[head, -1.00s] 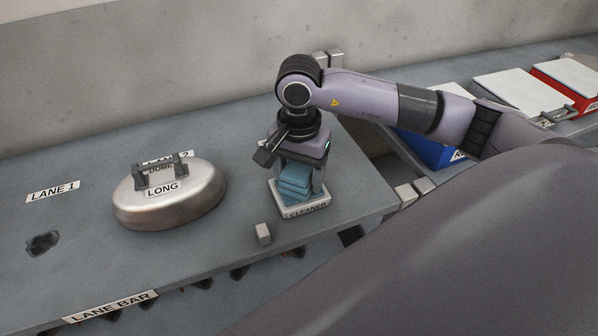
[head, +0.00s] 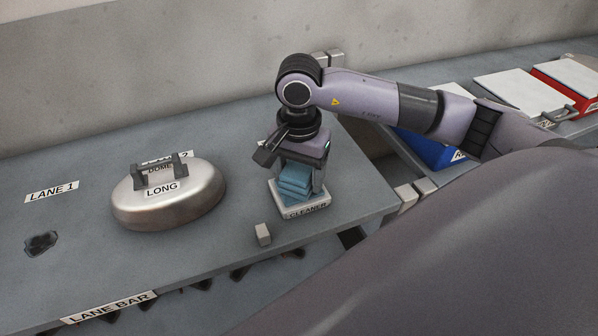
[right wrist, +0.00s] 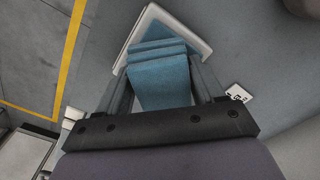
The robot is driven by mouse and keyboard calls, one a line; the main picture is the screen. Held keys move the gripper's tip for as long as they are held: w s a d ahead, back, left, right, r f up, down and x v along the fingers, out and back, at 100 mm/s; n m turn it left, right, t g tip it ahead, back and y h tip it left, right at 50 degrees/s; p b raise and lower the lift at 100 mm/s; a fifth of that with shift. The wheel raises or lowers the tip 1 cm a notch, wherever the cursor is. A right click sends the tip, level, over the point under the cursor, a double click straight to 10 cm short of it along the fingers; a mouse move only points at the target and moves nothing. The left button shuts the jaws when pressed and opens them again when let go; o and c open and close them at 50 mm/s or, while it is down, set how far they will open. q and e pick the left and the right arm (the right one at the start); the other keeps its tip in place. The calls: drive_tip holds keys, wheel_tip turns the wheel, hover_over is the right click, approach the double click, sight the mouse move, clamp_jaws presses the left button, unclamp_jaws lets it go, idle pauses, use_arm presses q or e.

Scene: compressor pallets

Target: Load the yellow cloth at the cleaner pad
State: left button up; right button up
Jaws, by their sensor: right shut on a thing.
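A folded blue cloth stack (head: 293,187) stands on the white pad labelled CLEANER (head: 306,211), near the right end of the grey bench. My right gripper (head: 299,182) points down over the pad, with its fingers on either side of the stack, shut on the blue cloth. In the right wrist view the blue cloth (right wrist: 163,84) lies between the two fingers, and the white rim of the pad (right wrist: 201,45) shows behind it. No yellow cloth shows. My left gripper is not in view.
A silver dome labelled LONG (head: 190,205) with a dark handle sits left of the pad. A small grey block (head: 263,234) stands just in front. A blue bin (head: 425,149) and a red bin (head: 570,89) are at the right. The bench near LANE 1 (head: 51,192) is mostly clear.

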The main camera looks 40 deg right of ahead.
sight(286, 176)
drive_tip(key=shift+s, duration=0.1)
drive_tip(key=shift+r+p, duration=1.9)
drive_tip(key=shift+r, duration=1.6)
drive_tip(key=a+n, duration=0.1)
drive_tip(key=n, duration=0.2)
drive_tip(key=shift+a+f, duration=0.15)
drive_tip(key=shift+a, duration=0.05)
drive_tip(key=n, duration=0.1)
drive_tip(key=a+n, duration=0.1)
drive_tip(key=n, duration=0.1)
drive_tip(key=shift+a+n, duration=0.15)
drive_tip(key=shift+n, duration=0.15)
drive_tip(key=n, duration=0.1)
drive_tip(key=a+n, duration=0.1)
drive_tip(key=n, duration=0.1)
drive_tip(key=a+n, duration=0.1)
drive_tip(key=n, duration=0.1)
drive_tip(key=shift+f, duration=0.15)
